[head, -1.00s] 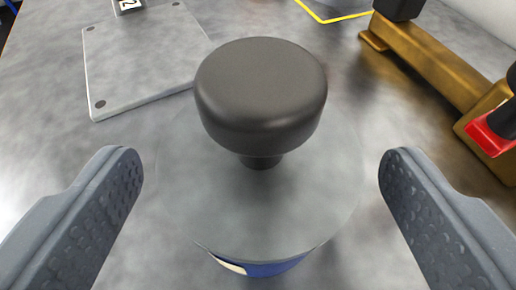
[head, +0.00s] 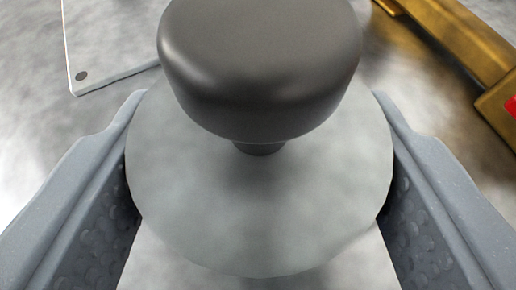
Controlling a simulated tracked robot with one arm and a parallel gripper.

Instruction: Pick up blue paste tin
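The tin (head: 260,215) stands upright between my fingers, seen from above. It has a round grey lid and a large dark knob (head: 260,65) in the middle. The lid fills the centre of the view and hides the tin's side, so no blue shows now. My gripper (head: 260,180) has one grey finger at the left of the lid and one at the right. The lid's rim overlaps the inner edges of both fingers. Whether the pads touch the tin's side is hidden.
A pale square plate (head: 110,45) lies on the grey deck at the upper left. A brass-coloured bar (head: 455,40) with a red part (head: 511,106) at its edge lies at the upper right. The deck (head: 260,276) in front of the tin is bare.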

